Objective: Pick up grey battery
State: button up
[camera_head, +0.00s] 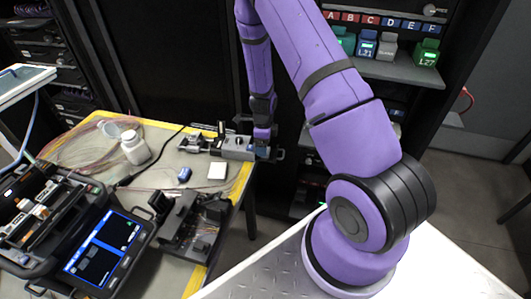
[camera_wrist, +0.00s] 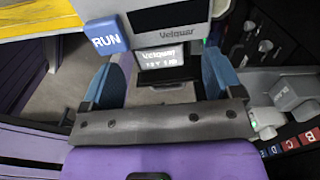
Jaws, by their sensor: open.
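A grey block at the right of the wrist view (camera_wrist: 294,94) seems to be the same battery. My gripper (camera_head: 266,151) is low, down and left of the shelf, by the far right corner of the yellow-edged table and well away from the battery. In the wrist view my gripper (camera_wrist: 163,78) shows two blue fingers spread wide, with no battery between them.
A grey device (camera_head: 236,147) sits close beside my gripper. The table holds a white bottle (camera_head: 135,147), loose fibres and a splicer with a blue screen (camera_head: 105,248). Dark rack cabinets stand behind.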

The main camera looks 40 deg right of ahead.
jog(key=shift+s+f, duration=0.1)
jog(key=shift+f, duration=1.4)
jog(key=c, duration=1)
jog(key=shift+c, duration=0.2)
